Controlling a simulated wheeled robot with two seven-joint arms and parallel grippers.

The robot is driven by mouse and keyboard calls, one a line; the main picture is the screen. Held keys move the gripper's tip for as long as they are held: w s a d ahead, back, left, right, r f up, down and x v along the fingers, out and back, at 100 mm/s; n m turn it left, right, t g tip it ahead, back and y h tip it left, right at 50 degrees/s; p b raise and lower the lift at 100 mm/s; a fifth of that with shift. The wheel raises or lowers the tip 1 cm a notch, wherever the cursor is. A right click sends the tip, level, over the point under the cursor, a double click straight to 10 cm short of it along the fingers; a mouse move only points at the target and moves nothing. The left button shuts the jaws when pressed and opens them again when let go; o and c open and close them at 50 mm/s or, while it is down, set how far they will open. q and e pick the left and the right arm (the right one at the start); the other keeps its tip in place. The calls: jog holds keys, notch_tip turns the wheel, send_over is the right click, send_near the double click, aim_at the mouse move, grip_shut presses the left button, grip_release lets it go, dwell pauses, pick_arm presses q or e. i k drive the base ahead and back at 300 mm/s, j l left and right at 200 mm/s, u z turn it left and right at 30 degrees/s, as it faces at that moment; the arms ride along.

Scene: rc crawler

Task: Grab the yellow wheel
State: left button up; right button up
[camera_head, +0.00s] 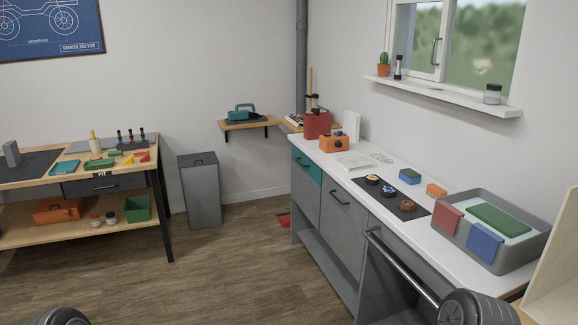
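Three small dark-tyred wheels lie in a row on a dark mat (416,213) on the white counter at the right. The farthest, with a yellowish centre, looks like the yellow wheel (373,180). Beside it is a wheel with a blue centre (388,191), and nearest is one with a reddish-brown centre (406,206). The wheels are small here, so their detail is hard to tell. Neither gripper can be made out. Only dark rounded parts, likely of my own arms, show at the bottom left and bottom right edges, well apart from the wheels.
On the counter (455,256), a grey tub (532,244) with red and blue cloths stands near the wheels. A blue block (409,176) and an orange block (436,190) lie behind the mat. A metal rail (400,266) runs along the counter's front. Open wooden floor lies at centre left.

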aim_at(367, 179)
jog(key=i, duration=2.2)
